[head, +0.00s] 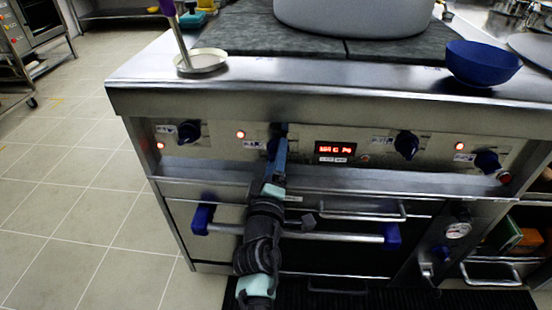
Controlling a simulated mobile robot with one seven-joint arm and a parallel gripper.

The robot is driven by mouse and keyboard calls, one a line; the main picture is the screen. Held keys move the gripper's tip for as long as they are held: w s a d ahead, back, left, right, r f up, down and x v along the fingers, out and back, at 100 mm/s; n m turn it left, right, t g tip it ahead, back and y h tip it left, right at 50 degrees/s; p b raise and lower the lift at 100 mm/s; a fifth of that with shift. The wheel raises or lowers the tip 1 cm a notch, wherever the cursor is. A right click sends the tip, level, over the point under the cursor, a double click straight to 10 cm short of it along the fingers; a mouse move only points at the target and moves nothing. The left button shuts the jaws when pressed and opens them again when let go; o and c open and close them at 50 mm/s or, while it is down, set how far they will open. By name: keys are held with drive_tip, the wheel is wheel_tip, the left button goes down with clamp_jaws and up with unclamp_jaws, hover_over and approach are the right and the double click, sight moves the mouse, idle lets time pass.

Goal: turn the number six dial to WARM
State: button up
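The stove's front panel (367,137) carries several dark blue dials: one at the left (189,132), one right of the display (406,145) and one at the far right (487,161). Another dial (271,149) is mostly hidden behind my gripper (281,140). My arm reaches up from below, and the fingertips are at or very near this dial. I cannot tell whether they touch it or how far apart they are. The labels beside the dials are too small to read, so I cannot tell which is number six or where WARM lies.
A red-lit display (336,149) sits right of my gripper. Below it are an oven handle bar (340,237) with blue ends and a drawer handle (362,215). A blue bowl (482,62), a small dish (203,61) and a large pot (355,15) stand on top. Floor is clear at left.

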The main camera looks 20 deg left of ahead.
idle(0.3)
drive_tip(key=p+v, duration=0.1)
drive_tip(key=v, duration=1.2)
drive_tip(key=w+d+r+m+t+h, duration=0.1)
drive_tip(key=d+r+m+t, duration=0.15)
drive_tip(key=r, duration=0.65)
drive_tip(key=w+d+r+m+t+h, duration=0.15)
drive_tip(key=d+r+m, duration=0.25)
drive_tip(key=r, duration=0.5)
drive_tip(key=w+d+r+m+t+h, duration=0.15)
drive_tip(key=d+r+m, duration=0.25)
drive_tip(key=r, duration=0.5)
drive_tip(key=s+d+r+m+t+p, duration=0.1)
drive_tip(key=s+d+r+m+t, duration=0.15)
drive_tip(key=s+r, duration=0.65)
drive_tip(key=s+d+r+m+t, duration=0.25)
drive_tip(key=s+r, duration=0.25)
drive_tip(key=r, duration=0.8)
wheel_tip(320, 180, up, 37)
drive_tip(key=w+g+p, duration=0.1)
drive_tip(key=p, duration=3.6)
drive_tip(key=shift+w+f+m, duration=0.15)
drive_tip(key=shift+f+m, duration=0.1)
drive_tip(key=shift+m, duration=0.2)
